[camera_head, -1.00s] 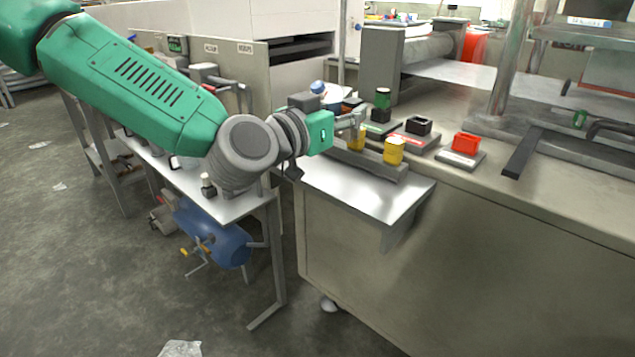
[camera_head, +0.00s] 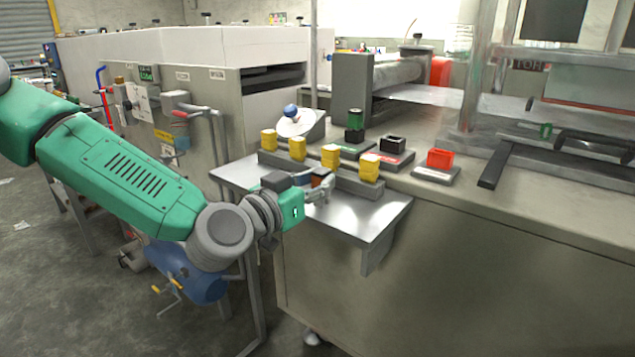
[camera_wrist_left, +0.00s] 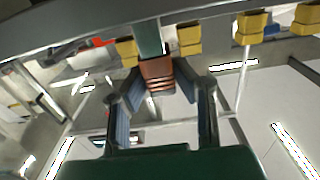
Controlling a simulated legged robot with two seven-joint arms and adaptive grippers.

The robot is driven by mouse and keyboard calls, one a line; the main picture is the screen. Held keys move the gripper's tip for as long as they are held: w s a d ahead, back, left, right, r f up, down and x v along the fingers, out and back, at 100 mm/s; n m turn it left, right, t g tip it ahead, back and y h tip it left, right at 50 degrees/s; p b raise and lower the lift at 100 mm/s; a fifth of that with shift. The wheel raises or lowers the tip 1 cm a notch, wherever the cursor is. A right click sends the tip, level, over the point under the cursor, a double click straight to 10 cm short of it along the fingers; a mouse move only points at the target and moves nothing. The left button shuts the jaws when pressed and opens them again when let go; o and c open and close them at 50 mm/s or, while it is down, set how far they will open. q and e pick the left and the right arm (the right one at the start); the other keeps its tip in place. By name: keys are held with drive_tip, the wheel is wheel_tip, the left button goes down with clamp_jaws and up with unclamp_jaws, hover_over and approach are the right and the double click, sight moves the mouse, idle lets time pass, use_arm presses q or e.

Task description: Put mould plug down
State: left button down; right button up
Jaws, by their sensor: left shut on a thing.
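My left gripper (camera_head: 318,190) is in front of the dark rail, over the bright metal shelf (camera_head: 372,222). It is shut on a reddish-brown block, which I take to be the mould plug (camera_head: 323,179). In the left wrist view the ridged plug (camera_wrist_left: 157,74) sits between the two fingers, with a dark green part (camera_wrist_left: 149,38) just beyond it. I cannot tell whether the plug touches the shelf. Several yellow plugs stand upright in a row on the rail (camera_head: 372,190), the rightmost yellow plug (camera_head: 369,167) nearest the camera. My right gripper is not in view.
Behind the rail are a green-and-black cylinder (camera_head: 355,125), a black open box (camera_head: 392,145) and a red open box (camera_head: 440,158) on plates. A white dish (camera_head: 297,126) stands behind the row. The shelf's right part is clear.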

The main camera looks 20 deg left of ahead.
use_arm(q)
drive_tip(key=shift+f, duration=0.2)
drive_tip(key=c, duration=1.3)
unclamp_jaws()
drive_tip(key=shift+r, duration=0.1)
drive_tip(key=shift+r, duration=0.1)
drive_tip(key=shift+s, duration=0.25)
drive_tip(key=p+v, duration=0.9)
drive_tip(key=v, duration=0.2)
drive_tip(key=shift+s, duration=0.25)
